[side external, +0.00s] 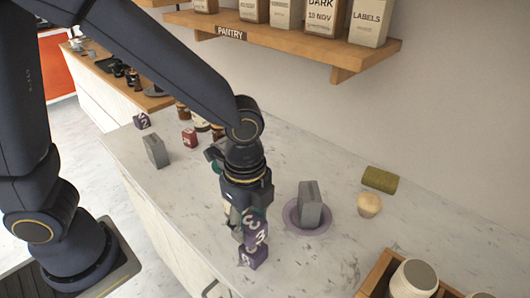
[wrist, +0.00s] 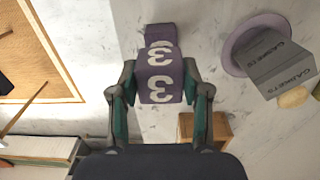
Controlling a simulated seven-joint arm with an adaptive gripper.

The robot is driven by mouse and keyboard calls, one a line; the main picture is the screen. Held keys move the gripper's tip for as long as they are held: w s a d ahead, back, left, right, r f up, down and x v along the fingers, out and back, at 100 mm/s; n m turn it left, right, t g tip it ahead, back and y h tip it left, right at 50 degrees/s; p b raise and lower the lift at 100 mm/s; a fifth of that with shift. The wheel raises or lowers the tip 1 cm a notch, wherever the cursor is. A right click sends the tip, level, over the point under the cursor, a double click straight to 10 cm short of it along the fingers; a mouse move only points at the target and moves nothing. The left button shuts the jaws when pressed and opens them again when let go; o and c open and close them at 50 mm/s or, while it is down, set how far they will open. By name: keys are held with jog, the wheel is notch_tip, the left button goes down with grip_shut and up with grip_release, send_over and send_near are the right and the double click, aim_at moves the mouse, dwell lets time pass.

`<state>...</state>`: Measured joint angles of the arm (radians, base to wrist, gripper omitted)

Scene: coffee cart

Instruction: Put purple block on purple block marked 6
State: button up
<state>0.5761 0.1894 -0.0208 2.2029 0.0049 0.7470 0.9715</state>
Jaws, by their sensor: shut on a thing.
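My gripper (side external: 240,220) points down over the near edge of the marble counter. It is shut on a purple block (wrist: 159,88) with white 3 marks on its faces; the block also shows at the fingertips in the side view (side external: 255,232). Another purple block (side external: 254,259) is on the counter directly below the held one. In the wrist view, purple (wrist: 160,32) shows beyond the held block, and I cannot tell clearly where one block ends. The lower block's mark is too small to read surely. Whether the two blocks touch is unclear.
A grey box (side external: 311,207) stands on a purple plate (side external: 292,217) to the right. A bun (side external: 369,205) and a green roll (side external: 380,180) lie beyond. A wooden crate (side external: 378,272) is at the right front. Another grey box (side external: 156,150), a red block (side external: 189,137) and a dark block (side external: 141,121) are at left.

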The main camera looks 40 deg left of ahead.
aim_at(251, 233)
jog(key=shift+w+f, duration=0.1)
jog(key=shift+f, duration=1.6)
jog(key=shift+f, duration=0.1)
jog(key=o, duration=1.1)
jog(key=shift+o, duration=0.2)
